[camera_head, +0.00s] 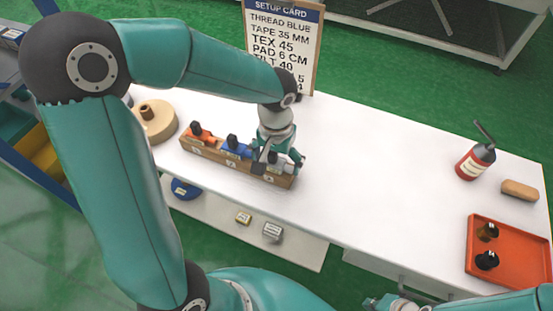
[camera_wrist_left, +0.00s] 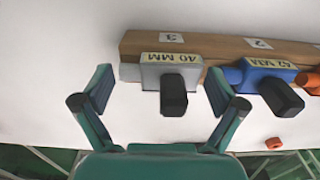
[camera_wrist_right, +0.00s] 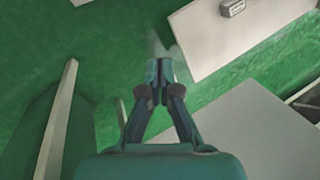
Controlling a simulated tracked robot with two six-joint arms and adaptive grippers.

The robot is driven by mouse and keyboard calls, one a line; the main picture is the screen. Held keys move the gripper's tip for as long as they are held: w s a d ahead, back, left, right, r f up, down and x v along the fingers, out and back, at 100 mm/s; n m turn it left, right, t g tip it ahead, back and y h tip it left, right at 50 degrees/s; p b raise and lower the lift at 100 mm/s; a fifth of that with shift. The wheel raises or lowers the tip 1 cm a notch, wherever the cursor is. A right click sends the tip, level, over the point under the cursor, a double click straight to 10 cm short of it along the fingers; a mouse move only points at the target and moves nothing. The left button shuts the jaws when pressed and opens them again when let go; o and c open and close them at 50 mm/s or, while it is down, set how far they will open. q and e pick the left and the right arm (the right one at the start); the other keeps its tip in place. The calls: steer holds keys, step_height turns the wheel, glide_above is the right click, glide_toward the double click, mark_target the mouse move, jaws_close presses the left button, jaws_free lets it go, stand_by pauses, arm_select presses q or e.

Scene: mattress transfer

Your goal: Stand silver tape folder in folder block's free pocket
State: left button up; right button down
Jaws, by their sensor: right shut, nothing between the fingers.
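The silver tape folder (camera_wrist_left: 150,72), with a black handle and a label seeming to read 40 MM, is upright at the pocket marked 3 of the wooden folder block (camera_wrist_left: 205,42). In the head view the block (camera_head: 210,156) is near the table's front left; my gripper partly hides its right end. The blue folder (camera_head: 236,148) and orange folder (camera_head: 203,135) stand in the other pockets. My left gripper (camera_head: 279,163) is open, its fingers on either side of the silver folder with gaps visible. My right gripper (camera_wrist_right: 160,72) is shut and empty, off the table's front edge.
A brown tape roll (camera_head: 155,121) lies left of the block. A setup card (camera_head: 283,45) stands behind. The table's middle is clear.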

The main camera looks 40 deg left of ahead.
mark_target(277, 163)
stand_by(0.3)
arm_select(q)
step_height(277, 163, up, 12)
stand_by(0.5)
stand_by(0.3)
